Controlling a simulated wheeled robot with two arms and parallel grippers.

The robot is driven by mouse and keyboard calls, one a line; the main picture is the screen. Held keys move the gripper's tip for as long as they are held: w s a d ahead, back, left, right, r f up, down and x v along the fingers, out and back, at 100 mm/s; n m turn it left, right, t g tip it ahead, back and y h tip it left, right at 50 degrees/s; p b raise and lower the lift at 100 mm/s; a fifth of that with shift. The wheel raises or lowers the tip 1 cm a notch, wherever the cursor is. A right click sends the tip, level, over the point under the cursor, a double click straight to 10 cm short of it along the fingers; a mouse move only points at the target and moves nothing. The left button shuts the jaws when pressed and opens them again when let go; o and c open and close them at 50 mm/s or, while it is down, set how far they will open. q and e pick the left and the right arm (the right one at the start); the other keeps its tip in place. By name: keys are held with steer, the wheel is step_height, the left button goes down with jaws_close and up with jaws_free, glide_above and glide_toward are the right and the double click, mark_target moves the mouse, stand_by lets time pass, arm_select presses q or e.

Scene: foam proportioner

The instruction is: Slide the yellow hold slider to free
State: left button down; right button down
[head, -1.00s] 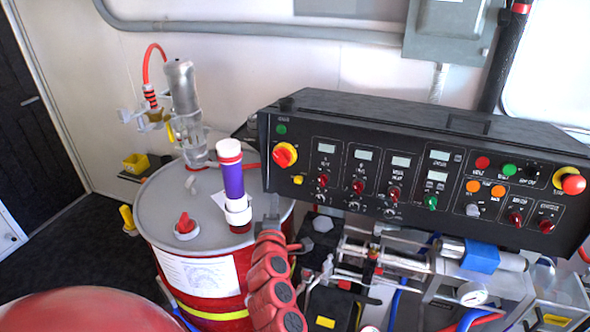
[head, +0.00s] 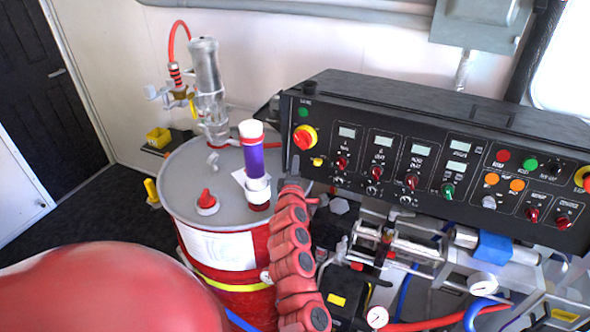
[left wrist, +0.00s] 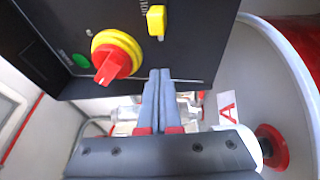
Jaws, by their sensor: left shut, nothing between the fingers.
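The yellow hold slider (head: 317,162) is a small block on the lower left of the black control panel's face, below the red-and-yellow rotary knob. In the left wrist view the slider (left wrist: 156,20) is at the top, just beyond my fingertips. My left gripper (head: 293,169) is at the panel's lower left edge, a little left of the slider. In the left wrist view its two grey fingers (left wrist: 160,73) are together with nothing between them, apart from the slider. My right gripper is not in view.
The red-and-yellow rotary knob (left wrist: 115,55) and a green button (left wrist: 81,60) sit close to the slider. A drum with a grey lid (head: 182,188) stands left of the panel and carries a purple tube (head: 253,158). Pipes and gauges (head: 483,283) lie below the panel.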

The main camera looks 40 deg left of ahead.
mark_target(310, 156)
arm_select(q)
steer(key=shift+w+a, duration=0.35)
steer(key=shift+w, duration=0.2)
steer(key=d+p, duration=0.2)
steer(key=d, duration=0.1)
steer(key=shift+w+d+p, duration=0.1)
steer(key=shift+w+p, duration=0.25)
steer(key=shift+w, duration=0.05)
steer(key=shift+d, duration=0.4)
steer(key=shift+f, duration=0.1)
